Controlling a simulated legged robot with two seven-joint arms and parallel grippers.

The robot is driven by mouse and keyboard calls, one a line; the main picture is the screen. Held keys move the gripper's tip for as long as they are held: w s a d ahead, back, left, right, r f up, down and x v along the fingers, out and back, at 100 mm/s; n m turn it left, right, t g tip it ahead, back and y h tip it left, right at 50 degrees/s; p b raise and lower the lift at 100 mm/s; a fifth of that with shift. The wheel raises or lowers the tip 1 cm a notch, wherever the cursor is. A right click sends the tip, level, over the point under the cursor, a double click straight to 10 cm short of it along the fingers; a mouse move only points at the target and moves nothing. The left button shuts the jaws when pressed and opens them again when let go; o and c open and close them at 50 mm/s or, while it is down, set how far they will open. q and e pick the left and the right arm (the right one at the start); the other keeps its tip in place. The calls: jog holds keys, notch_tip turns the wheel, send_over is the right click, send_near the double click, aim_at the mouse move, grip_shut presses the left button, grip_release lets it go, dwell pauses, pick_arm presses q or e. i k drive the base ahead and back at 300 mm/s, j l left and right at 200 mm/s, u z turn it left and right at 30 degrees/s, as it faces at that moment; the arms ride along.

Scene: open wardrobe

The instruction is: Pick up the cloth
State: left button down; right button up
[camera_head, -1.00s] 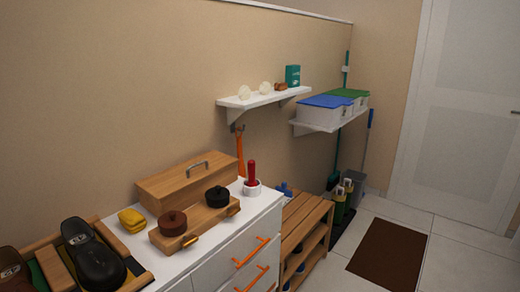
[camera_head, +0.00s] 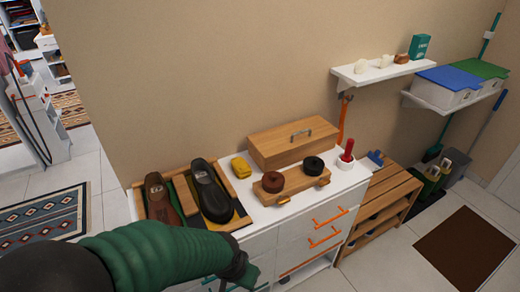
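The cloth is a small folded yellow bundle (camera_head: 240,167). It lies on the white cabinet top (camera_head: 262,214), between the tray with shoes and the wooden box. My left arm comes in from the lower left in a green sleeve and crosses in front of the cabinet. My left gripper (camera_head: 243,274) is a dark shape at its end, low in front of the drawers and well below the cloth, not touching it. Its fingers are too small and dark to tell open from shut. My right gripper is not in view.
A wooden tray (camera_head: 241,187) holds brown and black shoes left of the cloth. A wooden box (camera_head: 292,143) and a small wooden stand (camera_head: 270,196) with two round brushes are to its right. A slatted rack (camera_head: 392,187) stands right of the cabinet.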

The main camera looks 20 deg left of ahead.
aim_at(242, 170)
jog(key=u, duration=1.2)
